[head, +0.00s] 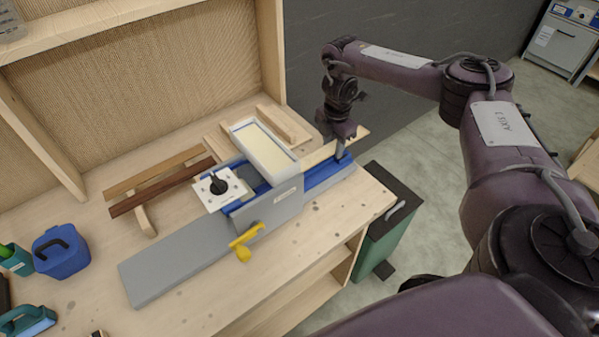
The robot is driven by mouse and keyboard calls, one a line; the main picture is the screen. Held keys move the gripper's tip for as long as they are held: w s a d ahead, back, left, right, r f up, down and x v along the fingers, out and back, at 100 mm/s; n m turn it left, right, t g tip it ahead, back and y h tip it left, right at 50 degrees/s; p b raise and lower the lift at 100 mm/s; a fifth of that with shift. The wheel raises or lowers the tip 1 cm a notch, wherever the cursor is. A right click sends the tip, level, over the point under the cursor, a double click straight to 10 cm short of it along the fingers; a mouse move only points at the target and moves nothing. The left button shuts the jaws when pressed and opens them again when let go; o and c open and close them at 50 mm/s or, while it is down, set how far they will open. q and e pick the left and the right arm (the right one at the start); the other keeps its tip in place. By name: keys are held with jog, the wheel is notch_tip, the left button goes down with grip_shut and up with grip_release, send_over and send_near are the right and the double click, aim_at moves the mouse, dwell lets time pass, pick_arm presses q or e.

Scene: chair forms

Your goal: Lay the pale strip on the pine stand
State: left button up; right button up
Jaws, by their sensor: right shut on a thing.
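The pale strip (319,153) is a thin light-wood piece at the right end of the blue and grey machine. My right gripper (341,154) points down over the blue rail and is shut on the strip, which shows on both sides of the fingers. A pale wood support, which looks like the pine stand (146,221), stands left of the machine. Two brown strips (160,190) lie across it; its far parts are partly hidden. My left gripper is not in view.
The machine (270,213) carries a white tray (263,147), a white plate with a black knob (219,187) and a yellow handle (243,242). A grey board (165,268) extends left. A blue container (60,252) stands at left.

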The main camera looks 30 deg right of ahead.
jog(key=shift+w+d+r+b, duration=0.15)
jog(key=shift+d+b, duration=0.15)
jog(key=shift+d, duration=1.45)
notch_tip(320, 180, up, 10)
jog(key=p, duration=0.9)
jog(key=shift+p, duration=0.35)
